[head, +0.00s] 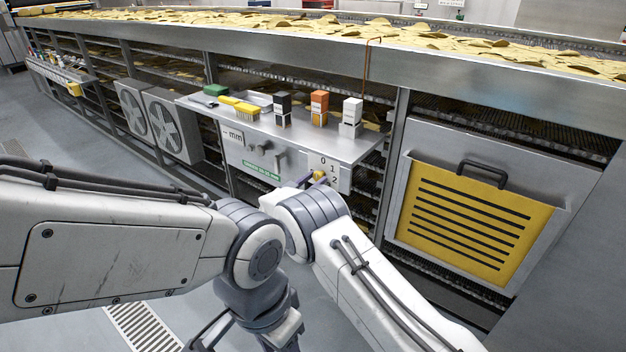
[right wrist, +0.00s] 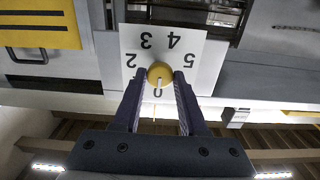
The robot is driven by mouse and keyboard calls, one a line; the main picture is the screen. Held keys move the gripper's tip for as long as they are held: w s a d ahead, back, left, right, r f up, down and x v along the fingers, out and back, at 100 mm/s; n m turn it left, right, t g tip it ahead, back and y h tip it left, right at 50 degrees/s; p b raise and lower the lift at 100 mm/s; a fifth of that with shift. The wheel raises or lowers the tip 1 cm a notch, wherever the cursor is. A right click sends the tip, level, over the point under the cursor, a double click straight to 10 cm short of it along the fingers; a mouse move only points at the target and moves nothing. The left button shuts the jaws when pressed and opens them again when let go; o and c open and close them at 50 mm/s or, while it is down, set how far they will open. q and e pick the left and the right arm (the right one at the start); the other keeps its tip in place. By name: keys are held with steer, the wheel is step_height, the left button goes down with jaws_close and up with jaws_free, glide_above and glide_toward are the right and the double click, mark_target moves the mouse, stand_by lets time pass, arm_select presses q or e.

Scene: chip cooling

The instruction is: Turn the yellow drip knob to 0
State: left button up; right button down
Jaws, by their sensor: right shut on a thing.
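The yellow drip knob (right wrist: 160,73) sits on a white dial plate (right wrist: 190,62) with black numbers, upside down in the right wrist view. A pale pointer mark on the knob runs toward the 0. The 1 is hidden behind a finger. My right gripper (right wrist: 160,82) is shut on the knob, one finger on each side. In the head view the knob (head: 319,176) shows small on the front of the shelf unit, with my right gripper (head: 310,181) at it, partly hidden by my arm. My left arm hangs in front; its fingers are out of the picture.
A metal shelf (head: 300,136) above the knob bears small boxes, a yellow brush (head: 247,109) and a green item. A yellow slotted panel (head: 465,220) with a black handle is to the right. Two fans (head: 165,125) are to the left. Chips lie on the conveyor above.

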steer(key=shift+s+a+f+n, duration=0.15)
steer(key=shift+a+f+n, duration=0.05)
steer(key=shift+n, duration=0.1)
steer(key=shift+c, duration=2.3)
jaws_free()
steer(key=shift+d+r, duration=0.1)
